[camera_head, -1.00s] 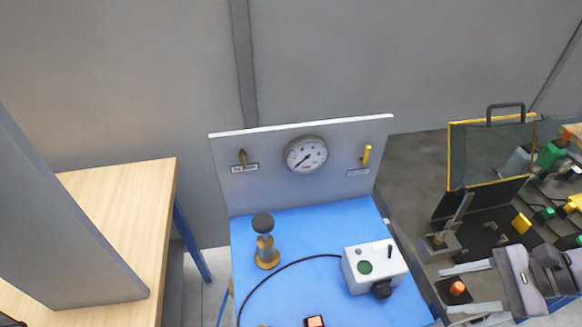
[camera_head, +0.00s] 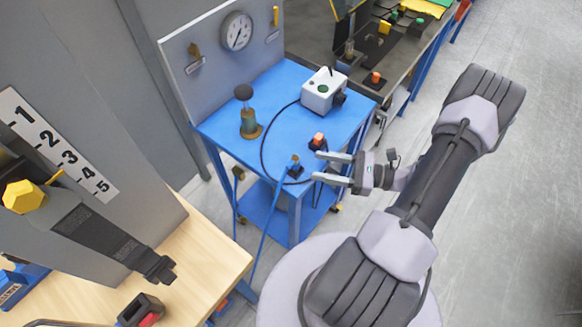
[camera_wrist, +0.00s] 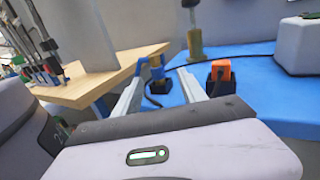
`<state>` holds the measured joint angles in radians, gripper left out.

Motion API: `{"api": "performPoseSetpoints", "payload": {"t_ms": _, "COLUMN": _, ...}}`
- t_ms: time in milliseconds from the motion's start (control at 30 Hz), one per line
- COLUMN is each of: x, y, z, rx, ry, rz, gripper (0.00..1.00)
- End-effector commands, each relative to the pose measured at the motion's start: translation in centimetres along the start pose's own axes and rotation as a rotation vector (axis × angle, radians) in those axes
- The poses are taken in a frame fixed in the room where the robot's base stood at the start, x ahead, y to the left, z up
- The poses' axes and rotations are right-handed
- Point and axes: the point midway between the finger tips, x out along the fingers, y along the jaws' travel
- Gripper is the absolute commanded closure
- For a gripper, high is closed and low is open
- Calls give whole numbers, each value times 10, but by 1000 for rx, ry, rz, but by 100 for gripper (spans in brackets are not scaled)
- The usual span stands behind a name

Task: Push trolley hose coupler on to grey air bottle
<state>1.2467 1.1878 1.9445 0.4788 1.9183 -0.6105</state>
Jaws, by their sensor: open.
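The blue trolley (camera_head: 270,92) has a grey back panel. A small dark and brass fitting (camera_head: 295,168), probably the hose coupler, stands at its front edge. The fitting also shows in the wrist view (camera_wrist: 157,74), brass-coloured, between and beyond my fingertips. My gripper (camera_head: 318,166) is open, fingers pointing left toward the fitting, with no clear contact. In the wrist view, an orange block (camera_wrist: 221,71) in a black holder is just right of my right finger.
A round gauge (camera_head: 237,31) is on the panel. A dark-knobbed post (camera_head: 248,110) and white control box (camera_head: 322,90) stand on the trolley; a black cable curves between box and front edge. A wooden table (camera_head: 205,262) lies left. Floor at right is clear.

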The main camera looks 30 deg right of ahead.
Motion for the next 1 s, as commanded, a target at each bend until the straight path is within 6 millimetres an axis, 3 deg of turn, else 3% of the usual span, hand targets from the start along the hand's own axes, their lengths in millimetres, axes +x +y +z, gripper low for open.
{"api": "performPoseSetpoints", "payload": {"t_ms": 400, "x": 69, "y": 4, "z": -1, "rx": 0, "ry": 1, "rz": 4, "gripper": 51}}
{"api": "performPoseSetpoints", "payload": {"t_ms": 667, "x": 75, "y": 4, "z": 0, "rx": -1, "ry": 1, "rz": 1, "gripper": 51}}
{"api": "performPoseSetpoints", "payload": {"t_ms": 900, "x": 74, "y": 4, "z": 0, "rx": -1, "ry": 1, "rz": 1, "gripper": 96}}
{"api": "performPoseSetpoints", "payload": {"t_ms": 1000, "x": 74, "y": 4, "z": 0, "rx": -1, "ry": 1, "rz": 1, "gripper": 100}}
